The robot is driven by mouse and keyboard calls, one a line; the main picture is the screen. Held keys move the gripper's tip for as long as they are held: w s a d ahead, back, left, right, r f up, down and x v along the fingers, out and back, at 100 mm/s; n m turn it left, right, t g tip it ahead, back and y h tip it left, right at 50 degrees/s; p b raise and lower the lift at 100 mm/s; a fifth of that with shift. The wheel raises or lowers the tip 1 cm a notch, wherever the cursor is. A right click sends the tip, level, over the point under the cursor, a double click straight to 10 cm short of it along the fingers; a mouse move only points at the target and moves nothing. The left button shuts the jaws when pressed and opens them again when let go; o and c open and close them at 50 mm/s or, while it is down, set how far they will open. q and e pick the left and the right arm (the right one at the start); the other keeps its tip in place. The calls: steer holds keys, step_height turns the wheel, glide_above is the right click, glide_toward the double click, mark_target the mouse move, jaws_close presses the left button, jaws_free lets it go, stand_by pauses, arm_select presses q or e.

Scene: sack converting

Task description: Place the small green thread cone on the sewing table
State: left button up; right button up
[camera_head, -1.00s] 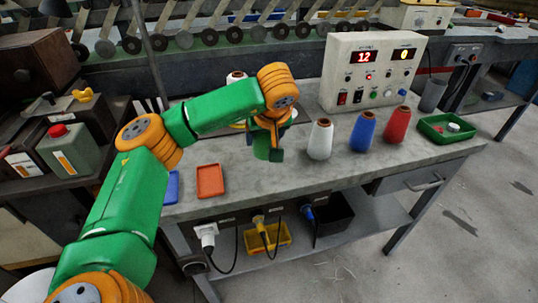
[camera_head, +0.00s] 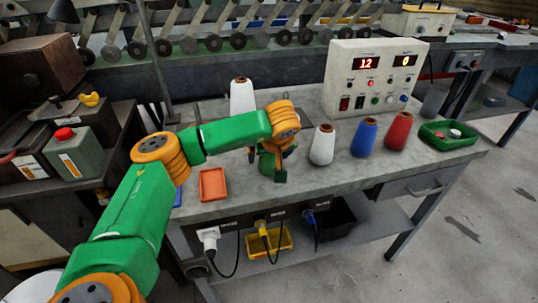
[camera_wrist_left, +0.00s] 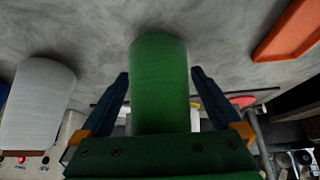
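The small green thread cone (camera_wrist_left: 160,85) lies between the two fingers of my left gripper (camera_wrist_left: 160,88) in the left wrist view. In the head view my left gripper (camera_head: 272,163) is over the front middle of the grey table (camera_head: 330,178), and the arm and fingers hide most of the cone. I cannot tell whether the cone touches the tabletop. My right gripper is not in view.
White (camera_head: 321,145), blue (camera_head: 363,137) and red (camera_head: 398,131) cones stand to the right of the gripper. A larger white cone (camera_head: 242,97) stands behind it. An orange tray (camera_head: 213,185) lies left. A control box (camera_head: 372,75) and green tray (camera_head: 447,134) are further right.

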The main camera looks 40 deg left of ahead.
arm_select(q)
steer(key=shift+r, duration=0.3)
steer(key=v, duration=1.1)
steer(key=shift+s+d+r, duration=0.15)
steer(key=shift+r, duration=0.2)
steer(key=shift+f, duration=0.1)
